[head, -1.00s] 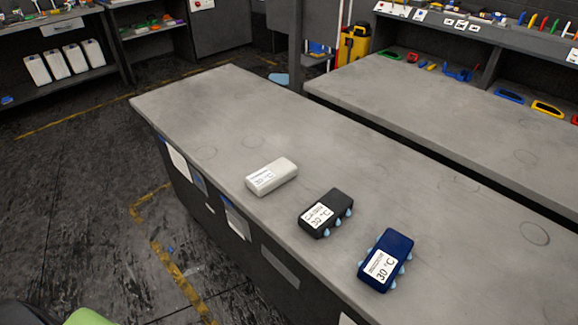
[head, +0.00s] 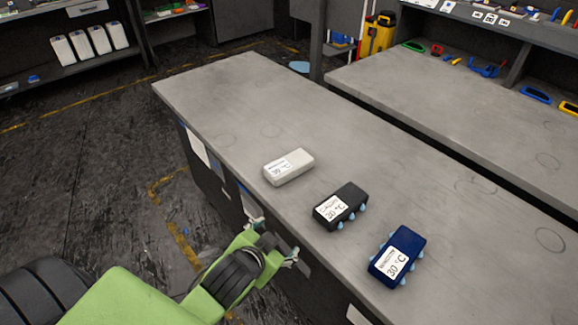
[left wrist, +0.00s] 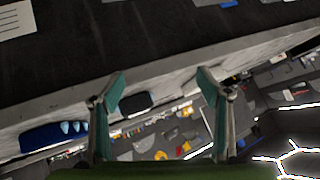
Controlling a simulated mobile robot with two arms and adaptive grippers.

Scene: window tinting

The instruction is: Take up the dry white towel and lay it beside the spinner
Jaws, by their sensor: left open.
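The white towel (head: 288,167), a folded block with a paper label and no drops on it, lies on the grey bench. My left gripper (head: 274,242) is open and empty, low beside the bench's near side, apart from the towel. In the left wrist view its two fingers (left wrist: 161,90) are spread with nothing between them. A black folded towel (head: 340,205) and a navy one (head: 395,254), both with blue drops, lie to the right of the white one. The black (left wrist: 136,103) and navy (left wrist: 52,136) ones also show in the left wrist view. I cannot make out a spinner.
The grey bench top (head: 215,100) is clear behind and left of the white towel. The bench's edge and side stand close to my left gripper. A second bench (head: 440,100) stands behind, across a narrow gap. White containers (head: 80,43) stand on a shelf at the far left.

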